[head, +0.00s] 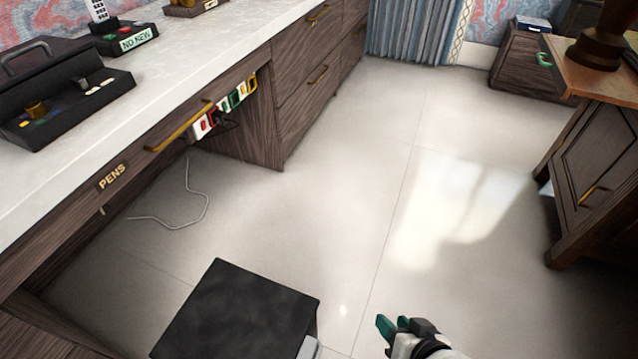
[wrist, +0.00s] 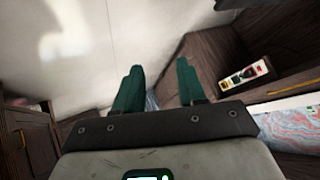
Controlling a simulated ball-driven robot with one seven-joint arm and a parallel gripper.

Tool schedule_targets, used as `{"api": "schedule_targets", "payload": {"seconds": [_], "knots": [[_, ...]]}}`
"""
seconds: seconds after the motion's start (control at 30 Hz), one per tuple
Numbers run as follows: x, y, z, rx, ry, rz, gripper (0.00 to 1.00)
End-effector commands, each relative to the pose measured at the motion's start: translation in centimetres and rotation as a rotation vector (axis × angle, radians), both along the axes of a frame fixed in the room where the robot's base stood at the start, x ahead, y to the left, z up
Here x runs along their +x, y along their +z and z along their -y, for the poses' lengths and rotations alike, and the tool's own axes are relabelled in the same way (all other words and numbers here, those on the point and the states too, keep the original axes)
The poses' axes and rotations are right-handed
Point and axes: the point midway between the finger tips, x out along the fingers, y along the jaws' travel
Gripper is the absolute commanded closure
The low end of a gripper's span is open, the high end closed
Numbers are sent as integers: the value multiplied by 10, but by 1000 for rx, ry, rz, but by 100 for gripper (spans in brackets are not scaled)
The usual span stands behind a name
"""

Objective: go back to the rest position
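My gripper (head: 392,325) shows at the bottom of the head view, right of centre, above the pale tiled floor. Its green fingers also show in the wrist view (wrist: 160,88), with a clear gap between them and nothing held. It touches no furniture in the head view.
A long desk (head: 205,62) with a white top and wooden drawers runs along the left. A dark box-like block (head: 240,312) is at the bottom centre. A wooden cabinet (head: 600,165) stands at right, and a blue curtain (head: 415,30) hangs at the back. The middle floor is clear.

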Motion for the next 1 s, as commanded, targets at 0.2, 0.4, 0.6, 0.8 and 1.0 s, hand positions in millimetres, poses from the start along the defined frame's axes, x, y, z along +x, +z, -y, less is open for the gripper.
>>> {"api": "schedule_targets", "payload": {"seconds": [0.2,0.4,0.6,0.8,1.0], "knots": [[-23,27,71,-202,2,-149,60],[-57,48,116,-311,13,-285,60],[-130,-2,122,-307,30,-540,60],[-163,10,125,-304,34,-650,60],[-163,49,125,-305,36,-648,60]]}}
